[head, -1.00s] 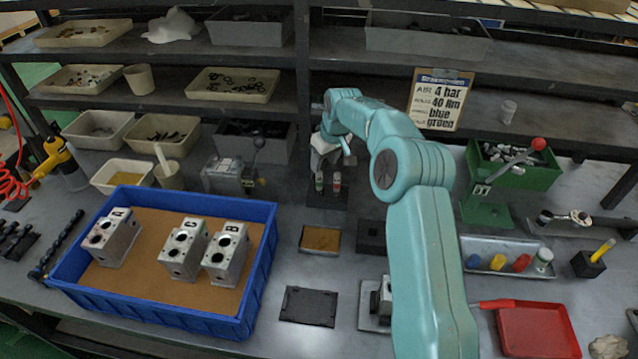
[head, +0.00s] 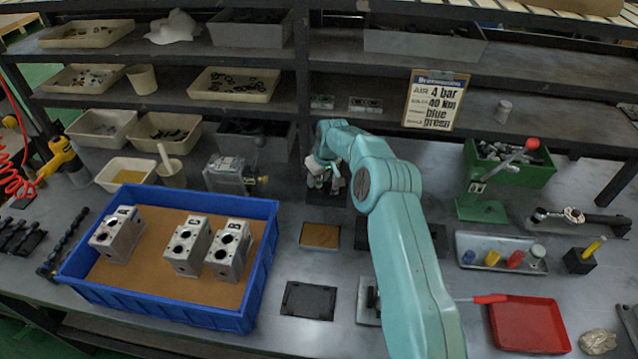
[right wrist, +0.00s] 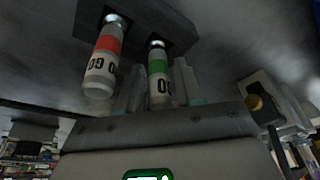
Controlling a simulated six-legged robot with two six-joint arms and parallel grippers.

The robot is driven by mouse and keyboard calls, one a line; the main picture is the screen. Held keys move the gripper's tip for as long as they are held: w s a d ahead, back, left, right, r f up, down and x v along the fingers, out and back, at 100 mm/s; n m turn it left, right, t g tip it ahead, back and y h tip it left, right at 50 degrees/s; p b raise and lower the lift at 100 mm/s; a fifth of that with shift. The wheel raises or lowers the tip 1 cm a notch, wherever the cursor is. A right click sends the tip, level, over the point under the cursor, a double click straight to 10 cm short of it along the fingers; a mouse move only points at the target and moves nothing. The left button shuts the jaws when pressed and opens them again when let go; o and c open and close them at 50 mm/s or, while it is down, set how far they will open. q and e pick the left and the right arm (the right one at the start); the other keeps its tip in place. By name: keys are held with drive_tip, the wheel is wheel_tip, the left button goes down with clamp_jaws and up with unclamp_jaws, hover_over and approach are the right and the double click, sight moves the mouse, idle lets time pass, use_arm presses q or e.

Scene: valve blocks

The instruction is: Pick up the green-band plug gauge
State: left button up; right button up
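The green-band plug gauge (right wrist: 159,70) stands in a dark holder (right wrist: 150,22), with its white handle towards my gripper in the right wrist view. My right gripper (right wrist: 160,84) is open, with one finger on each side of that handle; I cannot tell if either finger touches it. The red-band plug gauge (right wrist: 103,60) stands beside it in the same holder, outside the fingers. In the head view my right gripper (head: 322,172) is at the back of the bench and largely hides the gauges and holder. My left gripper is not in view.
A blue tray (head: 165,309) with several metal valve blocks stands at the left. A grey valve fixture (head: 232,176) stands left of my right gripper. A green toggle press (head: 482,208) and a red tray (head: 528,325) are at the right. Shelves rise behind.

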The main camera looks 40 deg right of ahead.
clamp_jaws()
